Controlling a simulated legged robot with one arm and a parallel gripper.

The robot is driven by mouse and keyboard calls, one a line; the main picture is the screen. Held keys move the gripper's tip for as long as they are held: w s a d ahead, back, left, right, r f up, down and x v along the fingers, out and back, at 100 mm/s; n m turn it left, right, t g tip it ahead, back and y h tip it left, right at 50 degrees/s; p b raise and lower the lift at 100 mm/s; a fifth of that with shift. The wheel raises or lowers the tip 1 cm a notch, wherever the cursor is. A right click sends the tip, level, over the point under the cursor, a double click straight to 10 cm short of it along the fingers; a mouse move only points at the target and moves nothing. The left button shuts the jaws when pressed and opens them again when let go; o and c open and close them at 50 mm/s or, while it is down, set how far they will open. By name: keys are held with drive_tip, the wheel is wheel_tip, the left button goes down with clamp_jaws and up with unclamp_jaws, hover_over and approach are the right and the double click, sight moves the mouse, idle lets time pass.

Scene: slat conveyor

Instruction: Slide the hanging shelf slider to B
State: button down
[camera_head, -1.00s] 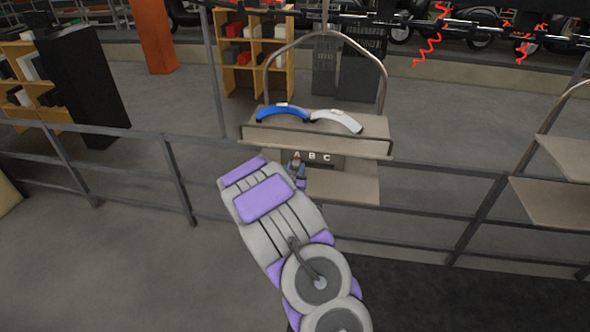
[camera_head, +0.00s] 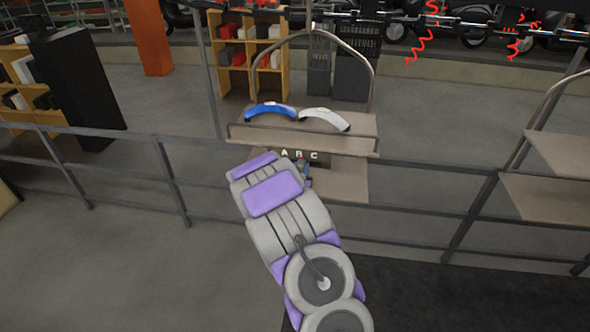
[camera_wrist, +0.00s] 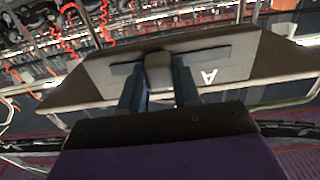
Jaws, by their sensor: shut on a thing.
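The hanging shelf (camera_head: 345,178) hangs from a bent metal frame, with a dark panel marked A, B and C under its upper board. My gripper (camera_head: 305,170) reaches this panel just below the letter B (camera_head: 299,154). In the wrist view, my gripper (camera_wrist: 160,85) is shut on the grey slider knob (camera_wrist: 159,66), one finger on each side. The knob sits in a dark horizontal slot (camera_wrist: 215,54), partway along it. The letter A (camera_wrist: 208,76) shows upside down to its right. B and C do not show there, so the knob's exact alignment with B is unclear.
A blue curved part (camera_head: 270,112) and a white curved part (camera_head: 325,118) lie on the upper board. Another hanging shelf (camera_head: 545,195) stands at the right.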

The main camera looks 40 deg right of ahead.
drive_tip(key=shift+w+a+r, duration=0.1)
drive_tip(key=shift+w, duration=0.05)
drive_tip(key=c, duration=1.1)
unclamp_jaws()
drive_tip(key=shift+w+a, duration=0.4)
drive_tip(key=shift+w, duration=0.05)
drive_tip(key=shift+o, duration=1.5)
drive_tip(key=shift+s, duration=0.15)
drive_tip(key=shift+d+f, duration=0.2)
drive_tip(key=shift+d, duration=0.25)
drive_tip(key=p+v, duration=1.2)
drive_tip(key=v, duration=0.5)
drive_tip(key=shift+a, duration=0.2)
